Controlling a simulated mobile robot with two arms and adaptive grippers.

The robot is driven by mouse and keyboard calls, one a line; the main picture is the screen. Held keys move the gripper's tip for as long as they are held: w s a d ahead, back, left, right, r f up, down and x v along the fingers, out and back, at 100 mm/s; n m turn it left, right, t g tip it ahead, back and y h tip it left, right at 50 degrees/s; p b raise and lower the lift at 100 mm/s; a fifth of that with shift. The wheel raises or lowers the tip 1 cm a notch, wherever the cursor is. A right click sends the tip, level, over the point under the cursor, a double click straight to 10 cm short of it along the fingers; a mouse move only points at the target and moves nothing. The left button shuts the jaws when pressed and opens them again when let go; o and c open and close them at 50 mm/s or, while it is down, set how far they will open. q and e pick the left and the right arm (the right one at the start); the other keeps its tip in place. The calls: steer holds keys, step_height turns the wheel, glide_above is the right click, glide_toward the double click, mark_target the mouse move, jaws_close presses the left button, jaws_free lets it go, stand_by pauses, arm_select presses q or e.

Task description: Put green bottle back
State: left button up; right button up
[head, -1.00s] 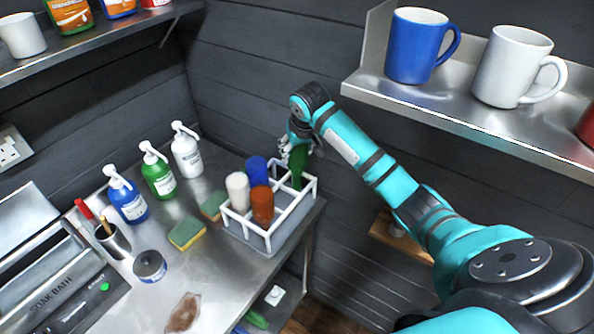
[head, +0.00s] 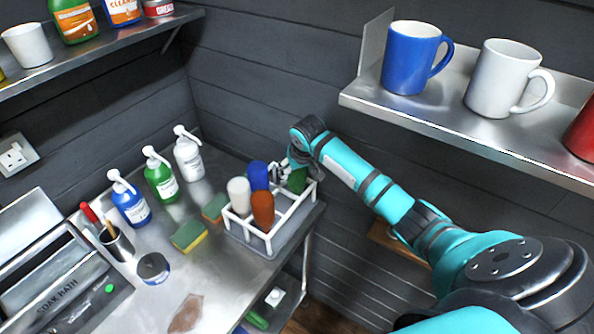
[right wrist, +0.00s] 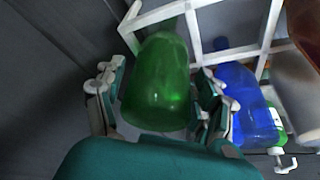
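The green bottle (head: 297,181) is at the back right compartment of the white rack (head: 248,231), low among its bars. In the right wrist view the green bottle (right wrist: 158,88) has its broad end toward the camera and its far end among the rack bars (right wrist: 205,50). My right gripper (head: 292,168) has its fingers on both sides of the bottle, close against it; it also shows in the right wrist view (right wrist: 158,95). How deep the bottle sits is hidden. My left gripper is not in view.
The rack also holds a blue bottle (head: 258,175), a white bottle (head: 239,195) and an orange-brown bottle (head: 263,208). Sponges (head: 189,236) and pump bottles (head: 160,178) stand to the left. A shelf with mugs (head: 410,58) juts out above my right arm.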

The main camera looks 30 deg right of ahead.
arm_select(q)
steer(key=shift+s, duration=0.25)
arm_select(e)
steer(key=shift+o, duration=0.3)
steer(key=shift+r, duration=0.15)
steer(key=shift+s+r, duration=0.1)
steer(key=shift+r, duration=0.1)
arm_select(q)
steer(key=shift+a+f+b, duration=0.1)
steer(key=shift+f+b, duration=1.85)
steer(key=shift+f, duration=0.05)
arm_select(e)
steer(key=v, duration=1.1)
steer(key=shift+s+r, duration=0.2)
steer(key=shift+r, duration=0.05)
